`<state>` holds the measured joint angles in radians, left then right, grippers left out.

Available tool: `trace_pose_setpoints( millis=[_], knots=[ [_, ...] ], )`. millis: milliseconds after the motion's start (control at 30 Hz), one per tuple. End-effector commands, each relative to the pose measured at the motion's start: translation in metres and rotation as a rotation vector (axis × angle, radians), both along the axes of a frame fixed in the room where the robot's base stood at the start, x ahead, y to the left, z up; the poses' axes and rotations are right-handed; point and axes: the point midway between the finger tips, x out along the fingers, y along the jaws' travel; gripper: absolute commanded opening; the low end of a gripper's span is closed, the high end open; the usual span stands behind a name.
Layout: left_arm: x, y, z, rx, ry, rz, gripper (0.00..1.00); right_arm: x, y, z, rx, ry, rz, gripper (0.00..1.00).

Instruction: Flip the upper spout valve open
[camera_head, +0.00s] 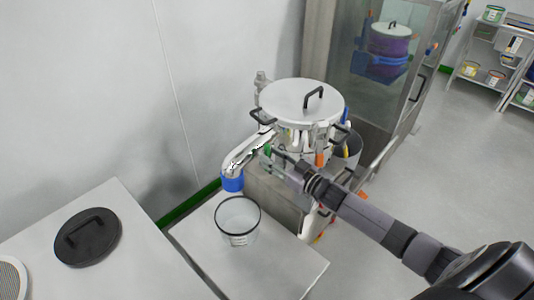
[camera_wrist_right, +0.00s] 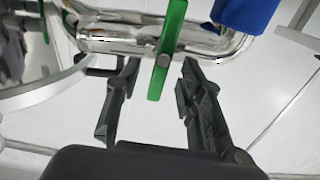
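A steel vessel with a round lid (camera_head: 302,99) stands beside the wall. A shiny spout pipe (camera_head: 246,154) leaves its left side and bends down to a blue end piece (camera_head: 232,182), also in the right wrist view (camera_wrist_right: 243,14). A green valve lever (camera_wrist_right: 172,32) with a round pivot lies across the pipe in the wrist view. My right gripper (camera_head: 268,158) is at the spout beside the vessel. In the wrist view its fingers (camera_wrist_right: 160,70) are open, one each side of the lever's lower end, with visible gaps. My left gripper is not in view.
A clear container with a dark rim (camera_head: 238,220) stands on a low steel table (camera_head: 285,265) below the spout. A black lid (camera_head: 87,238) lies on the left table. A glass-walled cabinet (camera_head: 382,75) stands behind.

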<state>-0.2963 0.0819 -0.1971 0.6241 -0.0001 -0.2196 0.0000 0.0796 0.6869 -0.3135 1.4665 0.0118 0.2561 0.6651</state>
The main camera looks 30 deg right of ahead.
Motion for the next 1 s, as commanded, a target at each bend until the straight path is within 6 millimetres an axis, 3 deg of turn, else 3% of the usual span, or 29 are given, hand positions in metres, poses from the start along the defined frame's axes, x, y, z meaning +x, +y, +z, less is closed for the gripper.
trace_pose_setpoints(
  millis=[200, 567, 1000],
  knots=[
    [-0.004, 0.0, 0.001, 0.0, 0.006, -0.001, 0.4, 0.02, 0.007, 0.0, -0.001, 0.0, -0.001, 0.36],
    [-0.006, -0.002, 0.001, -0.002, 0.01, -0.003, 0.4, 0.023, 0.008, -0.001, 0.0, 0.001, 0.0, 0.36],
    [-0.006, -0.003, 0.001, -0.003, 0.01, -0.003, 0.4, 0.023, 0.008, -0.001, 0.0, 0.001, 0.0, 0.07]
  ],
)
